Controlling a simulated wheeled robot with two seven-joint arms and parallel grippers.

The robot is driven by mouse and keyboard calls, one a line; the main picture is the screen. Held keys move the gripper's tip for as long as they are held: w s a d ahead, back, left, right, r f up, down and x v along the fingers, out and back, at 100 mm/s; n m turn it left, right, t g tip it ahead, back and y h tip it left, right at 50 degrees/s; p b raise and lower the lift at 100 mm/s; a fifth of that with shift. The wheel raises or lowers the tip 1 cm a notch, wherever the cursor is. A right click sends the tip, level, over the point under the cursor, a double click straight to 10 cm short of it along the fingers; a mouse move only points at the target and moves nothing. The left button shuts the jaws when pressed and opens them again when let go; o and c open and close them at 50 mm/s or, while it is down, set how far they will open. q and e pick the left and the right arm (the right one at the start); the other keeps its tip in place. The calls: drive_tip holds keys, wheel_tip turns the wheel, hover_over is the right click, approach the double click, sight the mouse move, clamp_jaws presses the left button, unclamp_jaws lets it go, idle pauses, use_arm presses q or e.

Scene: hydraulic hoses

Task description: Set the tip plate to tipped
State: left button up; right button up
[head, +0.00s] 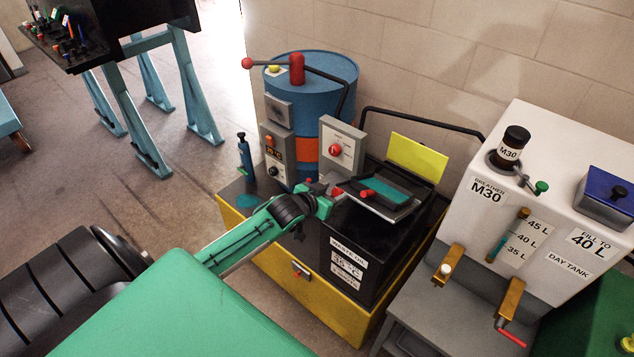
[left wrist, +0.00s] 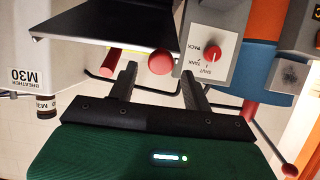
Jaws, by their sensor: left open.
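The tip plate, which I take to be the dark tray (head: 398,205) with a teal surface, sits on top of the black waste oil box (head: 340,237). Its dark underside (left wrist: 105,22) fills the top left of the left wrist view. Red knobs are at its near left side; one red knob (left wrist: 160,64) appears between my left fingers in the wrist view. My left gripper (head: 335,194) is open, beside the left edge of the plate. In the wrist view its fingers (left wrist: 158,85) are apart; contact with the knob cannot be told. My right gripper is not in view.
A grey panel with a red selector (head: 336,149) stands close behind the gripper. A blue drum (head: 325,95) with a pump handle is at the back. A yellow sheet (head: 418,157) stands behind the plate. The white day tank (head: 540,190) with taps is to the right.

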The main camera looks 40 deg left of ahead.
use_arm(q)
drive_tip(key=d+b+v, duration=0.1)
drive_tip(key=b+v, duration=0.1)
drive_tip(key=v, duration=1)
drive_tip(key=shift+s+a+r+b, duration=0.25)
drive_tip(key=shift+s+a+b, duration=0.15)
drive_tip(key=shift+a, duration=0.15)
drive_tip(key=shift+w, duration=0.1)
